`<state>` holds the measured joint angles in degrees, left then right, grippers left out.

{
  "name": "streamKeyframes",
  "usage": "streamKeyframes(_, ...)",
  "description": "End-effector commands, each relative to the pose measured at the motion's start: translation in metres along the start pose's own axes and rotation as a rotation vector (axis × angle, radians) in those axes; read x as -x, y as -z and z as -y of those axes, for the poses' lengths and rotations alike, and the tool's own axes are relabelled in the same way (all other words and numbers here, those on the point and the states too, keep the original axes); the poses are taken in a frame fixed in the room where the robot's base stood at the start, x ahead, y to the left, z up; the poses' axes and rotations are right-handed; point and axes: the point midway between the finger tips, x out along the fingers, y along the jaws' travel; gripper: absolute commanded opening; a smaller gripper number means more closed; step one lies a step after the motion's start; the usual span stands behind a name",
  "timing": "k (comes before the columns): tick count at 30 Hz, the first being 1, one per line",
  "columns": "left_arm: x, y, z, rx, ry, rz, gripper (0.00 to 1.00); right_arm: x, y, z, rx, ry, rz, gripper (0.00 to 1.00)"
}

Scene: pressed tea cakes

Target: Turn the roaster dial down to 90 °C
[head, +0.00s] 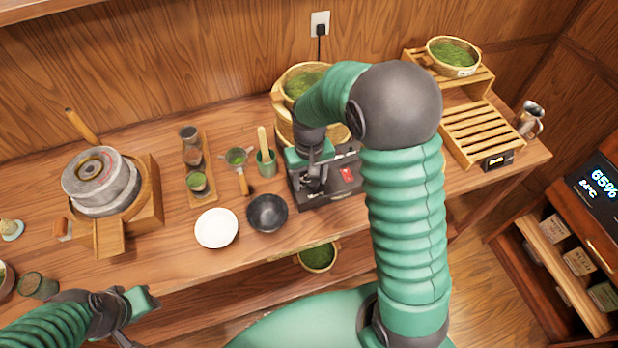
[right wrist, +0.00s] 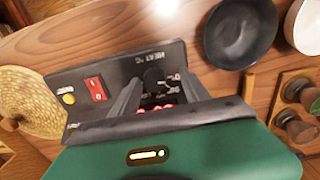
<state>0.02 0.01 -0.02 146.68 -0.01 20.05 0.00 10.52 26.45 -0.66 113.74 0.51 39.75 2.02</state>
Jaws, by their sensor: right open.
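The roaster (head: 330,198) is a dark box with a control panel, under a woven basket of green leaves. The right wrist view shows its panel (right wrist: 120,72) marked HEAT °C, with a red switch (right wrist: 96,88). The dark dial (right wrist: 153,77) is partly visible between my right gripper's fingers; its pointer setting is not readable. My right gripper (right wrist: 155,88) is open, its fingers on either side of the dial; I cannot tell whether they touch it. In the head view my right gripper (head: 313,183) is over the panel. My left gripper (head: 138,318) is low at the left, away from the roaster, its jaws unclear.
A black bowl (head: 267,213) and a white bowl (head: 216,228) stand left of the roaster. A stone mill (head: 97,183) is farther left. A slatted wooden rack (head: 480,132) stands at right. A display (head: 602,185) reads 65% and 84°C. The front table edge is mostly clear.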

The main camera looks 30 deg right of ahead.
Motion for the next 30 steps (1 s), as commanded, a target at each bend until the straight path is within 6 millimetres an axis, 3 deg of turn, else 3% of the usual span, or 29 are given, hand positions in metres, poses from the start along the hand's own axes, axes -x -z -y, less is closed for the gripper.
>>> streamKeyframes(6, 0.0001, 0.0, -0.0002, -0.001, 0.0, 0.0, 0.36, -0.0005, -0.0001, -0.0011, -0.001, 0.001, 0.0, 0.54)
streamKeyframes(18, 0.0001, 0.0001, -0.0002, -0.001, 0.0, 0.0, 0.36, 0.0003, -0.0002, -0.0004, 0.0, -0.001, 0.0, 0.02)
streamKeyframes(30, 0.0047, 0.0012, -0.0002, -0.001, 0.0, 0.0, 0.36, 0.0018, 0.0, -0.0003, -0.047, -0.001, -0.001, 0.0)
